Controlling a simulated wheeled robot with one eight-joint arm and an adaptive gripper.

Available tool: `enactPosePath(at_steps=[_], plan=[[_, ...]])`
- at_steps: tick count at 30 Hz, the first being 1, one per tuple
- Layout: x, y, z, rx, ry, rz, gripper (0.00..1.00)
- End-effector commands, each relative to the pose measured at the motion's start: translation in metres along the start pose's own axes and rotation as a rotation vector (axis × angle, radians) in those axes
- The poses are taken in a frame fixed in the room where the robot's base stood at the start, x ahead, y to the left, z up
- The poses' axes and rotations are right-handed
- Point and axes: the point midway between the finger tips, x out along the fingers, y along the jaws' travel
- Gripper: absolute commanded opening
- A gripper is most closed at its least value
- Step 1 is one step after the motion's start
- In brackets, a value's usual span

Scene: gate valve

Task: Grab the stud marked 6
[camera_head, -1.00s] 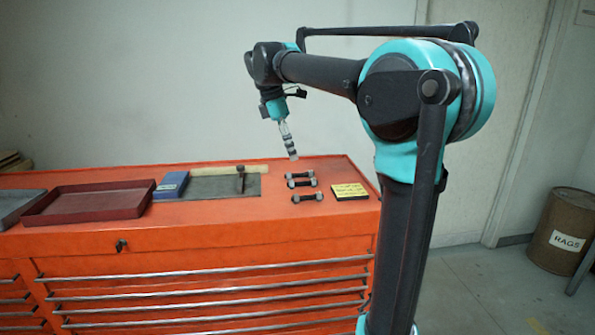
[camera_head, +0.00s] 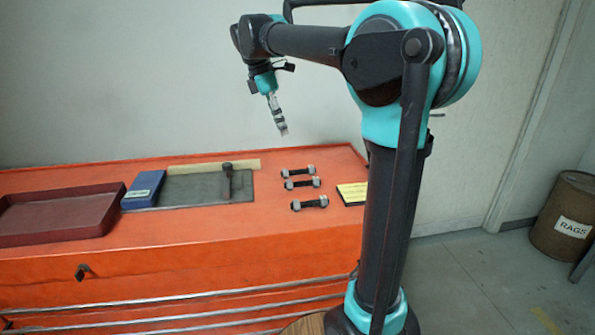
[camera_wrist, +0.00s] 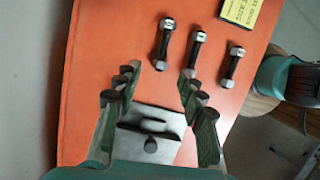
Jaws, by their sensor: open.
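Three short dark studs with grey nuts at both ends lie on the orange cabinet top: a back one (camera_head: 298,172), a middle one (camera_head: 302,184) and a front one (camera_head: 310,203). In the wrist view they show as a left one (camera_wrist: 164,43), a middle one (camera_wrist: 194,50) and a right one (camera_wrist: 232,66). I cannot read any number on them. My gripper (camera_head: 283,132) hangs above the cabinet top, apart from the studs. In the wrist view my gripper (camera_wrist: 159,74) is open and empty, with the studs beyond its fingertips.
A yellow note (camera_head: 352,193) lies right of the studs. To their left are a grey mat (camera_head: 190,190) with a dark hammer-like tool (camera_head: 227,183), a blue box (camera_head: 143,190) and a dark red tray (camera_head: 60,213). A rags drum (camera_head: 566,215) stands on the floor at right.

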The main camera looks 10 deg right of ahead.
Motion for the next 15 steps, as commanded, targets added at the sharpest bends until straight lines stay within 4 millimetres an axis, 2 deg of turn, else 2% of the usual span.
enactPosePath(at_steps=[9,15], plan=[[0.065,0.0,0.001,0.002,0.0,0.0,0.41],[0.094,-0.001,0.0,0.0,0.0,0.0,0.41]])
